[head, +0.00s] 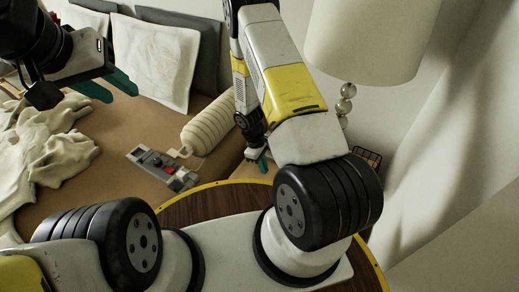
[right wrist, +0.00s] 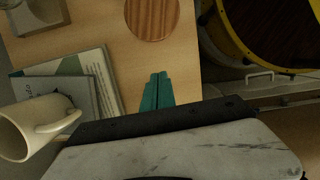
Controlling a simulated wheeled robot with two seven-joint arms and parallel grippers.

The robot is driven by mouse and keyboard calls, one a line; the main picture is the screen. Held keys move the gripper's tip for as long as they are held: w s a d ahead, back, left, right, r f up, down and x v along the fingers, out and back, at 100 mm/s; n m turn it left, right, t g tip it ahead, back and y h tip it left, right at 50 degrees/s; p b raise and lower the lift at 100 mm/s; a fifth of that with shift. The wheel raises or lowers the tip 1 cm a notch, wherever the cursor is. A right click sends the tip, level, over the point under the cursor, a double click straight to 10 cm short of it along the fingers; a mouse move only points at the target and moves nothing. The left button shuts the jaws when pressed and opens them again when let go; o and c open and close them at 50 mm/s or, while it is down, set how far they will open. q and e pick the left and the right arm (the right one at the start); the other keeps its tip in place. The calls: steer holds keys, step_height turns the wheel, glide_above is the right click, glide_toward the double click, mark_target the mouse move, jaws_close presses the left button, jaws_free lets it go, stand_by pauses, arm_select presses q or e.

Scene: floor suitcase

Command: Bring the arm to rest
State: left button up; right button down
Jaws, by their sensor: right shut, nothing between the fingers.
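My right arm reaches forward in the head view, and its gripper (head: 262,164) is small beyond the elbow, low over a light wooden surface. In the right wrist view the two teal fingers (right wrist: 157,90) lie together, with nothing between them, over the light wooden top (right wrist: 115,20). My left gripper (head: 112,88) is at the upper left of the head view, above the bed. Its teal fingers are apart and nothing shows between them.
The wooden top carries books (right wrist: 103,72), a white mug (right wrist: 22,128) and a round wooden disc (right wrist: 152,18). A lamp (head: 365,35) stands beyond my right arm. The bed holds pillows (head: 152,60), a bolster (head: 212,122), a grey device (head: 160,166) and rumpled clothing (head: 40,145).

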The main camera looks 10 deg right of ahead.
steer(key=v, duration=0.5)
steer(key=shift+w+a+r, duration=0.15)
steer(key=shift+r, duration=0.1)
step_height(320, 180, up, 28)
steer(key=m+t+y, duration=0.2)
steer(key=m+t, duration=0.2)
steer(key=m, duration=0.1)
steer(key=s+a+r+m+t+y, duration=0.2)
steer(key=s+r+m+t, duration=0.2)
steer(key=s+r, duration=1.1)
step_height(320, 180, up, 3)
steer(key=shift+s+a+f, duration=0.1)
steer(key=shift+s+a, duration=0.05)
steer(key=shift+s, duration=0.25)
